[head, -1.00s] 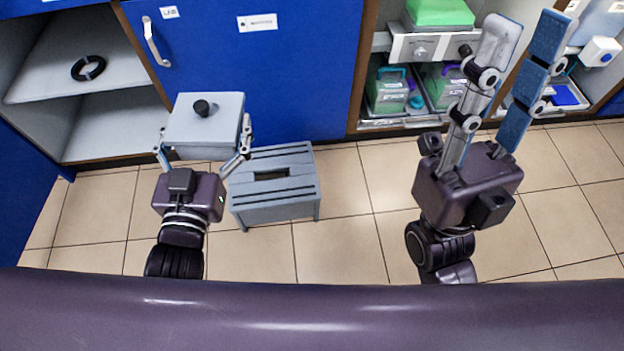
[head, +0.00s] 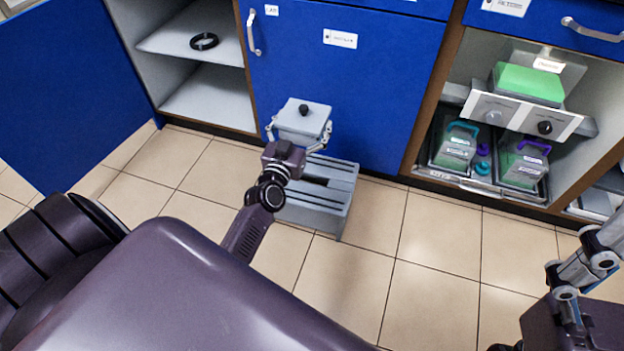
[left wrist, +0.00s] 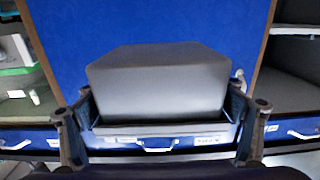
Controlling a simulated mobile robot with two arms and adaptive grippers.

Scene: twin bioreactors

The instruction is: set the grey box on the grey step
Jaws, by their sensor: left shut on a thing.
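The grey box (head: 304,116) has a black knob on its lid. My left gripper (head: 299,132) is shut on it, with one finger at each side. In the left wrist view the box (left wrist: 156,84) fills the middle between the fingers and looks level. The grey step (head: 338,183), a low slotted stool, stands on the floor. In the head view the box appears at the step's back left, and my gripper hides part of the step. I cannot tell the gap between box and step. My right gripper (head: 592,262) is partly cut off at the right edge, away from both.
A blue cabinet door (head: 345,95) stands close behind the box and step. An open shelf at left holds a black ring (head: 204,41). Shelves at right hold green-topped equipment (head: 527,83) and bottles in a tray. The tiled floor (head: 430,260) right of the step is clear.

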